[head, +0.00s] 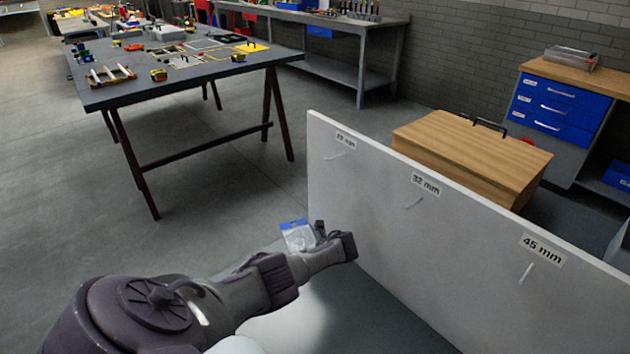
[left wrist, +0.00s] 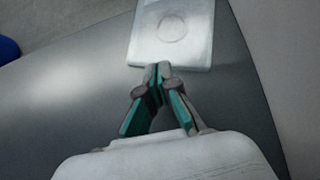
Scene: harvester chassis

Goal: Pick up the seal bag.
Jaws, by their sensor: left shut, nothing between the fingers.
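The seal bag (head: 297,237) is a small clear bag with a blue top strip. In the head view it shows just behind my left gripper (head: 342,243), close to the left end of the white panel. In the left wrist view the bag (left wrist: 173,36) is pale and flat with a faint ring in it. My left gripper (left wrist: 159,70) is shut and empty, its tips at the bag's near edge. I cannot tell whether they touch it. My left forearm and gripper hide part of the surface around the bag. My right gripper is not in view.
The white panel (head: 400,245) has size labels and small hooks. A wooden box (head: 470,155) with a black handle stands behind it. A dark workbench (head: 180,70) with parts stands at the back left. The floor (head: 235,180) between bench and panel is clear.

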